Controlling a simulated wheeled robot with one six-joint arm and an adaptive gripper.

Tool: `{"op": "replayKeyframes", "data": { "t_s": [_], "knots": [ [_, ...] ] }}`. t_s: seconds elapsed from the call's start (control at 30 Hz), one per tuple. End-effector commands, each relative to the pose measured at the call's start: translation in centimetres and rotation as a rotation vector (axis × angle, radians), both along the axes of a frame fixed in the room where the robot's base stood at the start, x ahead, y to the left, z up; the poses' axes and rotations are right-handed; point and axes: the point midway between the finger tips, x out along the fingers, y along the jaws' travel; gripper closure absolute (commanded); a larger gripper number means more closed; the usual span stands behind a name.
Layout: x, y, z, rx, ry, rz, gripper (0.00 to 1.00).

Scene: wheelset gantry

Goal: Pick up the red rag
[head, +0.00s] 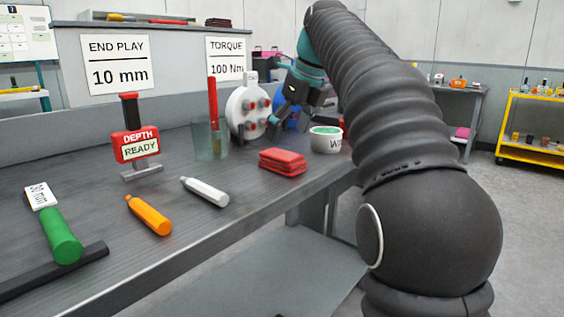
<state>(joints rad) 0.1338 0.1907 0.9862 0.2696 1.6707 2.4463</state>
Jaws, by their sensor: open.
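The red rag (283,161) lies folded in a flat stack on the grey workbench (225,235), near its front edge. My gripper (277,122) is at the end of my black-sleeved arm, above and behind the rag. It is open, apart from the rag, and close to a white round plate with red knobs (248,112). Part of my gripper overlaps dark and blue shapes behind it, so its fingertips are hard to make out.
A white tub with green contents (326,139) stands right of the rag. A clear cup with a red-handled tool (212,120) stands behind left. A silver marker (204,191), orange marker (149,215), green-handled tool (62,238) and depth gauge (136,144) are further left.

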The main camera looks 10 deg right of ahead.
Motion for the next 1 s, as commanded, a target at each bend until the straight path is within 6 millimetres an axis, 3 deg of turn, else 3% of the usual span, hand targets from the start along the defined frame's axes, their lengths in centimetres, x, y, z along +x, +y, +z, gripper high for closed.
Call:
{"op": "replayKeyframes", "data": {
  "t_s": [0.27,0.6,1.0],
  "knots": [
    [0.5,0.4,-1.7,0.000,0.000,0.001,0.08],
    [1.7,0.8,-5.8,-0.001,0.001,0.001,0.08],
    [1.9,0.9,-6.4,-0.001,-0.001,0.001,0.08]
  ]
}}
